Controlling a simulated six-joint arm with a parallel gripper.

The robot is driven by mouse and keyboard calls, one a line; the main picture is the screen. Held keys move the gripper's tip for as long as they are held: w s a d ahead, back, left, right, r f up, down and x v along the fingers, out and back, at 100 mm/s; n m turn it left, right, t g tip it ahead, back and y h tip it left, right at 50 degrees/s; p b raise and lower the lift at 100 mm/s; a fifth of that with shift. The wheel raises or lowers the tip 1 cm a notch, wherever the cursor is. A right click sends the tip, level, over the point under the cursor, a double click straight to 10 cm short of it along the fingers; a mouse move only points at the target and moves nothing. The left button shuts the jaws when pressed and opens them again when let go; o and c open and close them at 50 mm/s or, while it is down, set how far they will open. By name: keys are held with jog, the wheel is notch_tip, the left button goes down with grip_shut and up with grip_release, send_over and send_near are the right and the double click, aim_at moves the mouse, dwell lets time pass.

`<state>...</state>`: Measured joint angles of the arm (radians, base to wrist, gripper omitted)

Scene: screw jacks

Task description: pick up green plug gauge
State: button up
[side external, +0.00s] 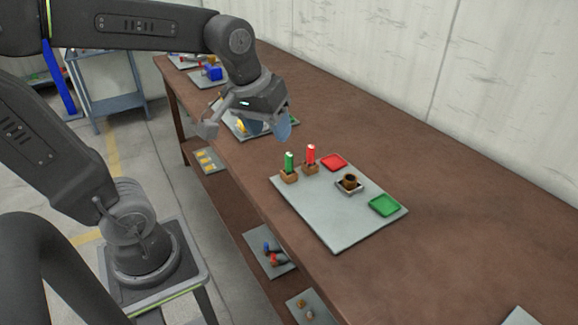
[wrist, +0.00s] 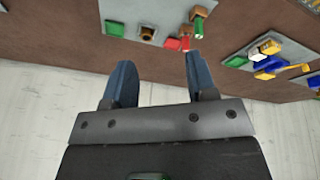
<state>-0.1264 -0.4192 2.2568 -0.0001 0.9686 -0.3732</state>
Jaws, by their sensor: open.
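The green plug gauge (side external: 289,160) stands upright in a small wooden block on the grey mat (side external: 325,222) in the side view. It also shows in the wrist view (wrist: 199,28), near the top and beyond the right finger's tip. My gripper (side external: 269,129) is above the bench, up and to the left of the gauge in the side view, and apart from it. Its two blue fingers (wrist: 158,62) are spread with nothing between them. The gauge's lower end is hidden in its block.
A red plug gauge (side external: 311,153) stands in its own block close beside the green one. A red tray (side external: 334,162), a brown ring in a holder (side external: 349,182) and a green tray (side external: 384,206) share the mat. Other mats with parts lie farther along the bench.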

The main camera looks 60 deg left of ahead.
jog(key=w+a+f+n+g, duration=0.2)
jog(key=w+a+f+n, duration=0.1)
jog(key=w+a+n, duration=0.5)
jog(key=n+g, duration=0.2)
jog(key=n, duration=0.2)
send_near(289, 154)
jog(key=f, duration=0.7)
jog(key=shift+w+a, duration=0.15)
jog(key=shift+w, duration=0.05)
jog(key=f, duration=0.4)
jog(key=shift+s+f, duration=0.1)
jog(key=shift+s, duration=0.3)
jog(key=shift+f, duration=0.6)
jog(key=shift+c, duration=0.4)
grip_shut()
